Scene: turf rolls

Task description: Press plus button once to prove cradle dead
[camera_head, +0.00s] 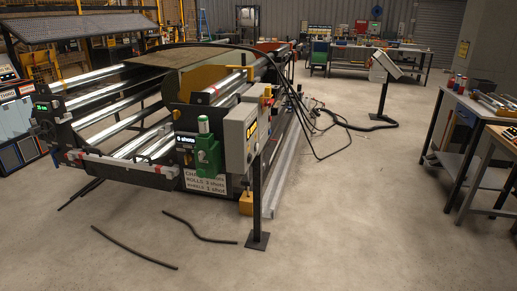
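The cradle (125,135), a large machine with long shiny metal rollers in a dark frame, stands left of centre. A grey control box (241,138) with a yellow label is on a dark post at its near right corner. A green unit (207,150) is mounted beside the box. A small green display (42,107) shows on the machine's left end. A slanted grey console (387,64) stands on a post further back. I cannot make out a plus button on any of these. Neither of my grippers is in view.
Black cables (310,125) run from the machine across the floor toward the console post. Two loose dark strips (133,248) lie on the floor in front. Workbenches (490,113) with tools stand at the right. The concrete floor (350,220) between is clear.

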